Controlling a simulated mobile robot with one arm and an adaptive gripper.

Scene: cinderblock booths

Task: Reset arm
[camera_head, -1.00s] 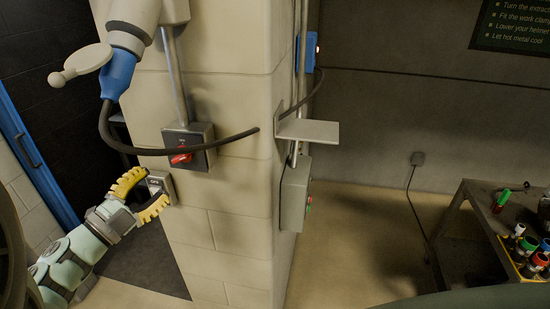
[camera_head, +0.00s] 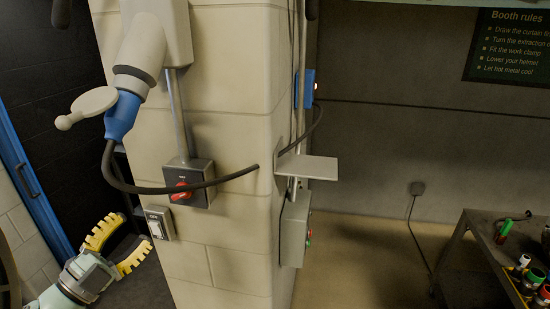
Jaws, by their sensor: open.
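My gripper (camera_head: 121,245) is at the lower left, with yellow ribbed fingers spread apart and nothing between them. It is in front of the dark opening left of the cinderblock pillar (camera_head: 235,240). A light switch plate (camera_head: 159,223) on the pillar is just right of the fingers, with a visible gap between. The rest of my arm runs off the bottom left of the picture.
A switch box with a red knob (camera_head: 181,192) and a blue plug (camera_head: 122,115) with a looping black cable (camera_head: 215,183) are on the pillar. A small shelf (camera_head: 308,167) juts from its right side. A cart (camera_head: 480,240) with bottles stands at right.

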